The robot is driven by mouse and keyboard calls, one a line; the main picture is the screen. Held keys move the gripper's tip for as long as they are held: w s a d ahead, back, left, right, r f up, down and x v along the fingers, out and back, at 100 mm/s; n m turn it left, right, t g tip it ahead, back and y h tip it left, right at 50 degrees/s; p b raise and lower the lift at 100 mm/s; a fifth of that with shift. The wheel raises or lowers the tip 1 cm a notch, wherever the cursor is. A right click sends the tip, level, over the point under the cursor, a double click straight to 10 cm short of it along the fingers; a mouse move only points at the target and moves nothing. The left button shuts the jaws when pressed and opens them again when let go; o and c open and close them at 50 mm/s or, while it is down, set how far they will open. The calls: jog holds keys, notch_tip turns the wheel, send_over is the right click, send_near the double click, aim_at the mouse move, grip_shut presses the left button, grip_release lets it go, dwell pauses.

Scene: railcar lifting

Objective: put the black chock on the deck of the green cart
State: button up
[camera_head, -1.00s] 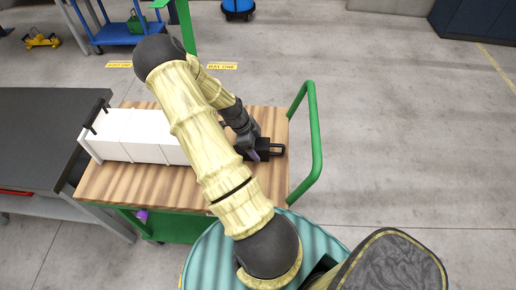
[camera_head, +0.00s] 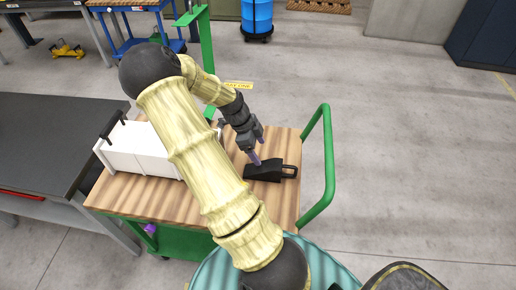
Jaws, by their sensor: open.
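The black chock (camera_head: 266,171) lies on the wooden deck (camera_head: 165,196) of the green cart, near its right end, with its loop handle pointing right. My gripper (camera_head: 256,158) is open just above the chock's left upper side, with its purple fingertips pointing down at it. I cannot tell whether a fingertip touches the chock. The green cart's push handle (camera_head: 328,165) rises at the right of the deck. My arm hides the middle of the deck.
A white box-like tray (camera_head: 140,158) with a black handle stands on the deck's left part. A dark workbench (camera_head: 50,135) is close at the left. A blue cart (camera_head: 130,35), a blue barrel (camera_head: 257,15) and a yellow jack (camera_head: 66,50) are farther back. Floor right of the cart is clear.

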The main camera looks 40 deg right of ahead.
dwell(0.3)
jog(key=s+a+r+n+t+y, duration=0.1)
jog(key=a+r+n, duration=0.3)
jog(key=a+n, duration=0.5)
jog(key=s+a+r+n+t+y, duration=0.1)
jog(key=a+r+n+t, duration=0.2)
jog(key=a+n, duration=0.6)
jog(key=s+a+r+n+t, duration=0.2)
jog(key=a+r+n, duration=0.3)
jog(key=a+n, duration=0.3)
jog(key=shift+a+r+n+y, duration=0.2)
jog(key=shift+a+n+y, duration=0.2)
jog(key=shift+n, duration=0.7)
